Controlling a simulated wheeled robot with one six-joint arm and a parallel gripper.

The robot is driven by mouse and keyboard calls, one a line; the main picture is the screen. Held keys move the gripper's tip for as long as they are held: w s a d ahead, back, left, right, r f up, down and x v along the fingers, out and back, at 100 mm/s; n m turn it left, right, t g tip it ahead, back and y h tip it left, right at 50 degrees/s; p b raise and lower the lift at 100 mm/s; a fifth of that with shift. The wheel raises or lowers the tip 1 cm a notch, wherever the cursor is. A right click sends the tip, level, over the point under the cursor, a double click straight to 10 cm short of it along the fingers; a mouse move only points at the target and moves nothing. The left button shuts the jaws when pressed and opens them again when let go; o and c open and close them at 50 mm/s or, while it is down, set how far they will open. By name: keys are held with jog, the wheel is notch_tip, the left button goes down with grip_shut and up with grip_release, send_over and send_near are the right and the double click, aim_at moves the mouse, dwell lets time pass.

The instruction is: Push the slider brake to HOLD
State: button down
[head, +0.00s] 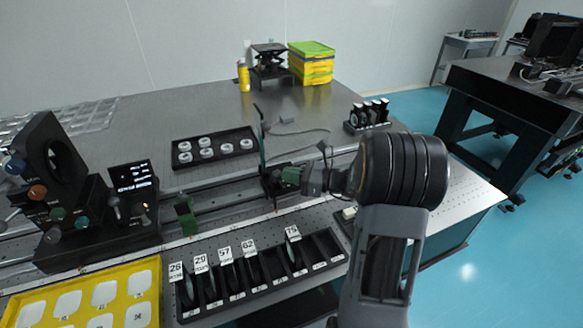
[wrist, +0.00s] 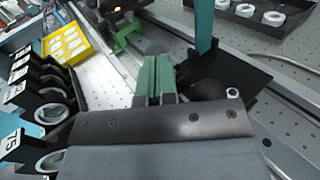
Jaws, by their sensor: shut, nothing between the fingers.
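The slider (head: 272,183) is a black carriage on the long rail, with a tall thin teal plate (head: 261,130) standing on it. In the wrist view the black slider body (wrist: 232,78) and the teal plate (wrist: 204,28) are just right of my fingers. My gripper (head: 286,176) is at the slider's right side in the head view. Its green fingers (wrist: 154,77) are shut together with nothing between them. A dark rounded part (wrist: 155,47) shows just past the fingertips; I cannot tell whether it is the brake. No HOLD marking is readable, and contact is unclear.
A green bracket (head: 186,215) stands farther left along the rail (head: 225,197). A black slotted rack (head: 262,284) with numbered tags is in front, and a tray of white rings (head: 214,148) is behind. A dark device with a lit display (head: 133,178) is left. A cable lies behind the slider.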

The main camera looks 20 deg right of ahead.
jog(key=shift+w+r+m+h+p, duration=0.35)
jog(key=shift+r+m+p, duration=0.2)
jog(key=shift+p, duration=0.65)
jog(key=shift+w+f+m+g+p, duration=0.2)
jog(key=shift+m+g+p, duration=0.1)
jog(key=shift+p, duration=0.25)
jog(key=shift+h, duration=0.25)
jog(key=f+v, duration=0.1)
jog(key=v, duration=1.3)
jog(key=shift+r, duration=0.1)
